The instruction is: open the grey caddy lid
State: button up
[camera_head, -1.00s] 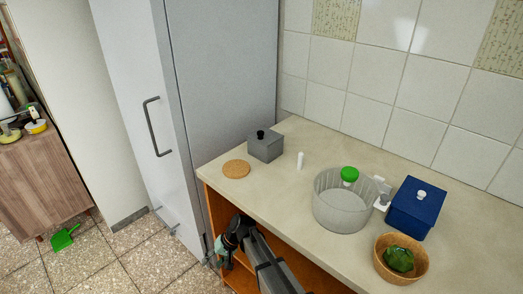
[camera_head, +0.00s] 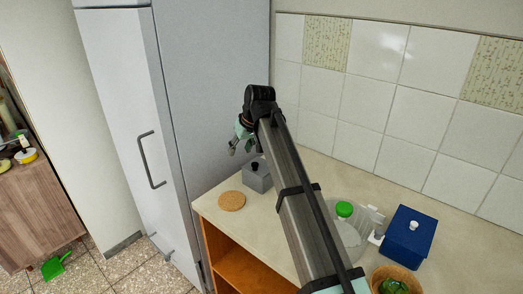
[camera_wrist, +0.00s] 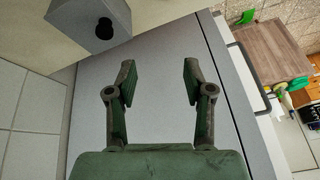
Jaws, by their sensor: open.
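The grey caddy (camera_head: 257,178) is a small box with a black knob on its lid, and it stands on the counter near the tall cabinet. The lid looks closed. In the wrist view, the caddy (camera_wrist: 84,24) with its dark knob is at the top left, partly cut off by the frame edge. My gripper (camera_head: 240,144) is raised above the caddy, apart from it and slightly left in the head view. In the wrist view, my gripper (camera_wrist: 158,80) is open, with nothing between its fingers. My arm hides the counter just right of the caddy.
A round cork mat (camera_head: 232,201) lies left of the caddy. A blue box (camera_head: 408,234), a green-knobbed container (camera_head: 344,210) and a brown bowl (camera_head: 393,280) stand at the right. The tall grey cabinet (camera_head: 215,90) rises directly left of the counter.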

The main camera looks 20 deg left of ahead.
jog(key=w+d+r+t+h+p, duration=0.1)
jog(key=w+d+r, duration=0.2)
jog(key=d+r, duration=0.35)
jog(key=p, duration=0.5)
send_near(255, 164)
jog(key=x, duration=0.9)
jog(key=shift+w+a+r, duration=0.1)
jog(key=shift+w, duration=0.05)
grip_shut()
